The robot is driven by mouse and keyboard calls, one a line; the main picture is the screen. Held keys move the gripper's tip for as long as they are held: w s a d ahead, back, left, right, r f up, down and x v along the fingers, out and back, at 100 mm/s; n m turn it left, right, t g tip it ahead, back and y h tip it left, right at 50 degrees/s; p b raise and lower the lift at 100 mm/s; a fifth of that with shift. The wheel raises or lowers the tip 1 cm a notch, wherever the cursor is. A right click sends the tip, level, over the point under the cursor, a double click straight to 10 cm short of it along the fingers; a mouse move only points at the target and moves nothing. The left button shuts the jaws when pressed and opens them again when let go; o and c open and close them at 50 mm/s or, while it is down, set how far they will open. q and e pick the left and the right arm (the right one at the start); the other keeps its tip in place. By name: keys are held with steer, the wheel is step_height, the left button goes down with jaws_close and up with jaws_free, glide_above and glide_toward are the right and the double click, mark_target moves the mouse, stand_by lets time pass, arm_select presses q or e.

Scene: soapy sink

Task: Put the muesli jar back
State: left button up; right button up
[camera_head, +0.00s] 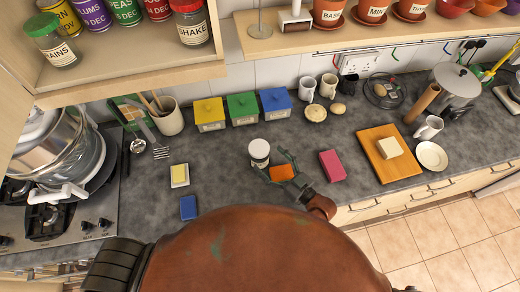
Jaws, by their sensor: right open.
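A small jar with a white lid (259,148) stands upright on the grey counter, left of the middle; its label is too small to read, so I cannot tell if it is the muesli jar. My right gripper (275,163) is open just right of this jar, its dark fingers spread. I cannot tell whether a finger touches the jar. An orange block (282,172) shows between or under the fingers. Larger jars with coloured lids, such as the green-lidded one (55,45), stand on the open shelf (130,72) at the upper left. My left gripper is out of view.
Yellow, green and blue boxes (242,108) stand behind the jar. A pink block (333,166) and a wooden board (376,160) lie to the right. A butter dish (179,178) and blue block (188,208) lie left. A hob with a pot (45,145) is far left.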

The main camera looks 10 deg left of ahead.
mark_target(254, 144)
steer(key=x, duration=0.2)
steer(key=shift+w+a+p, duration=0.25)
steer(key=shift+a+p, duration=0.05)
steer(key=x, duration=0.3)
steer(key=shift+w+a+f+p, duration=0.2)
steer(key=shift+w+f+p, duration=0.1)
steer(key=shift+w+p, duration=0.1)
steer(key=c, duration=1.8)
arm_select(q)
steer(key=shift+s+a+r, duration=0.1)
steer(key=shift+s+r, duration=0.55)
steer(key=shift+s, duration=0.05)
arm_select(e)
steer(key=c, duration=0.3)
